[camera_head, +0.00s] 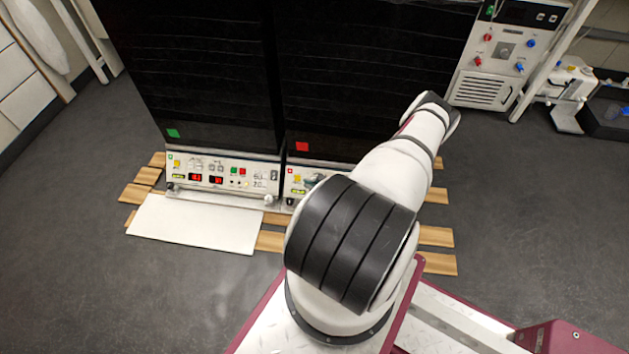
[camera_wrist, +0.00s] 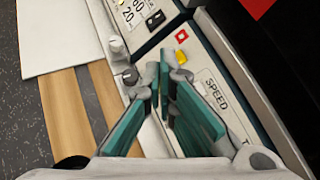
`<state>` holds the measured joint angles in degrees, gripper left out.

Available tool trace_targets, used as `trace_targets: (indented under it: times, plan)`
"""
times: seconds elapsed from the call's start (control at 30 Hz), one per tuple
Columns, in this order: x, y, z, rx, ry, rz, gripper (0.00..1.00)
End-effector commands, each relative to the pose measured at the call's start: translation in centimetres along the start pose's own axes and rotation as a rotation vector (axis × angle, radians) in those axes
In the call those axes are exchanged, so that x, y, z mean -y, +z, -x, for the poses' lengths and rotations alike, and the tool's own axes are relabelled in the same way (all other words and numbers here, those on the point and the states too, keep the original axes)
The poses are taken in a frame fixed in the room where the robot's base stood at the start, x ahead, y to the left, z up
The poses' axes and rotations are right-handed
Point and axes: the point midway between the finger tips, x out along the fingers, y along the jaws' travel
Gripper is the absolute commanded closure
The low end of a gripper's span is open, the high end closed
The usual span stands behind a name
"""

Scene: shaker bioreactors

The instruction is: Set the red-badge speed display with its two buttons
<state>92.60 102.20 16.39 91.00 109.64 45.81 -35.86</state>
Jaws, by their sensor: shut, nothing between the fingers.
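The red badge (camera_head: 302,146) is a red square on the front of the right black cabinet. It also shows at the top of the wrist view (camera_wrist: 258,6). Below it is a pale control panel (camera_wrist: 201,50) with a small red mark (camera_wrist: 181,36), a yellow switch (camera_wrist: 182,57) and a "SPEED" label (camera_wrist: 215,95). My gripper (camera_wrist: 161,80) has teal finger pads and is shut and empty in front of this panel. Its fingers cover part of the panel; I cannot see the speed display or its two buttons. In the head view my arm hides most of this panel.
The left cabinet has a green badge (camera_head: 173,133) and its own panel (camera_head: 222,174) with red displays. A white board (camera_head: 195,223) lies before it, over wooden slats (camera_head: 437,236). A white unit with colored knobs (camera_head: 490,62) stands at right. Grey floor is open at left.

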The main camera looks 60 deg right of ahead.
Motion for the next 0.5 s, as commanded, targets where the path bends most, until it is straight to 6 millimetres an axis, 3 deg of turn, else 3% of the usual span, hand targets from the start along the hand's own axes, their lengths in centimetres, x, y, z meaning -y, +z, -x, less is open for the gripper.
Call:
trace_targets:
  times: [0.5]
  plan:
    - [2.2, -2.6, -3.3, 0.0, -0.002, 0.002, 1.0]
